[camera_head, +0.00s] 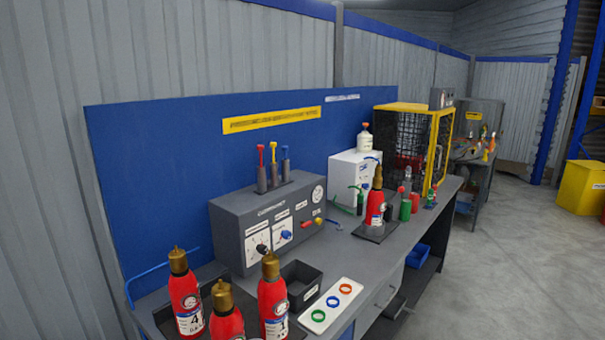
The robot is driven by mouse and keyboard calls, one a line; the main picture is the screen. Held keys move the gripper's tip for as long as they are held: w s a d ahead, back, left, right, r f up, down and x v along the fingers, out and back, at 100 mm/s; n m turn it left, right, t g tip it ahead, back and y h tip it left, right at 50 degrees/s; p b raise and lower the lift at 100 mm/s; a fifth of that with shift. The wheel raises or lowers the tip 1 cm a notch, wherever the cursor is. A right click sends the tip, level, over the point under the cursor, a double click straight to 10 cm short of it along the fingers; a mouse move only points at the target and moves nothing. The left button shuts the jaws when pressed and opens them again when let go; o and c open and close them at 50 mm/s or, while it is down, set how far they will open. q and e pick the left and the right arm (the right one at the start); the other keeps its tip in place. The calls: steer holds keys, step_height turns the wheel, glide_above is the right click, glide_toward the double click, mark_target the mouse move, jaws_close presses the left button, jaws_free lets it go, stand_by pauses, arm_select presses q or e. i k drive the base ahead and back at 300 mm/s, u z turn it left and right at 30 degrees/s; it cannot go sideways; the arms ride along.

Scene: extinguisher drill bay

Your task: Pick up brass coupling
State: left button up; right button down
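I cannot pick out a separate brass coupling in the head view. Brass-coloured fittings sit on top of the red extinguishers: one on the left extinguisher (187,308), one on the front middle extinguisher (224,322), one on the front right extinguisher (272,308), and one on the extinguisher farther along the bench (375,208). All of these extinguishers stand upright. The lower parts of the front ones are cut off by the picture's bottom edge. Neither of my grippers is in view.
A grey control box (234,231) stands on the bench against a blue panel (160,150). A black bin (303,291) and a white tray (354,289) with coloured rings lie in front. A yellow-framed cage (433,112) stands farther back.

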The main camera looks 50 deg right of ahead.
mark_target(377, 169)
steer(key=z, duration=2.3)
